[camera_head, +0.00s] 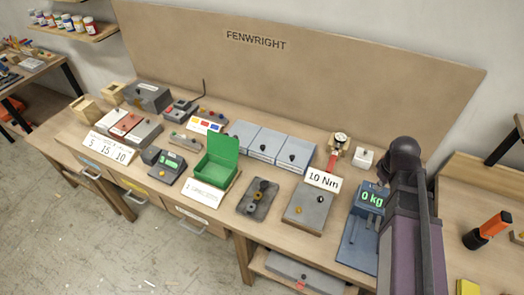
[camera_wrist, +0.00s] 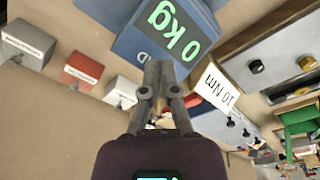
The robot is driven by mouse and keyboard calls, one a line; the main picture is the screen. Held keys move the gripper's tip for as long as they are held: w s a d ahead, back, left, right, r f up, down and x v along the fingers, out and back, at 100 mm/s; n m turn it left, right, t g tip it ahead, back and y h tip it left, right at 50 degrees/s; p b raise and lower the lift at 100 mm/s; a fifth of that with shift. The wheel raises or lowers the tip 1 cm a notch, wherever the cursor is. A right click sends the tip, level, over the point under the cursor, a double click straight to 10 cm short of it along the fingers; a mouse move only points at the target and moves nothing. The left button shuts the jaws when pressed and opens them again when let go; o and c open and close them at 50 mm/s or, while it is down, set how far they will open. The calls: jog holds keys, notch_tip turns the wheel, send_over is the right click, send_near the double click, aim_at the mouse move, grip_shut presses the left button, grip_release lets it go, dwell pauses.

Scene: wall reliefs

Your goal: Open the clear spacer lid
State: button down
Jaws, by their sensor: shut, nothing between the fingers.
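I cannot tell which lid is the clear spacer lid, as the small labels are unreadable. In the head view, three grey-blue lidded boxes (camera_head: 268,143) with dark knobs stand in a row at mid-bench. A small white box (camera_head: 362,158) with a knob stands to their right. In the wrist view, a grey box (camera_wrist: 28,42), a red box (camera_wrist: 83,70) and a white box (camera_wrist: 122,92) carry labels and look closed. My gripper (camera_wrist: 158,70) is shut and empty, its tips in front of the blue scale's edge. In the head view my arm hides the bench behind it.
The blue scale (camera_head: 369,198) reads 0 kg beside my arm. Other boxes crowd the bench's left; a tall backboard (camera_head: 300,75) closes the rear.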

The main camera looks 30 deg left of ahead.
jog(key=a+n, duration=0.4)
jog(key=a, duration=0.3)
jog(key=a+n, duration=0.4)
jog(key=a, duration=0.3)
jog(key=a+n, duration=0.3)
jog(key=a, duration=0.3)
jog(key=shift+w+a+f+n+t+y+b, duration=0.2)
jog(key=shift+a+f+n+t+y+b, duration=0.1)
jog(key=shift+a+n+y, duration=0.1)
jog(key=s+a+n, duration=0.4)
jog(key=a+n, duration=0.2)
jog(key=a, duration=0.5)
jog(key=s+a+n+y, duration=0.1)
jog(key=s+a+n, duration=0.3)
jog(key=a, duration=0.6)
jog(key=shift+a+n+y+b, duration=0.3)
jog(key=shift+a+n+b, duration=0.1)
jog(key=shift+n, duration=0.7)
jog(key=shift+f, duration=0.2)
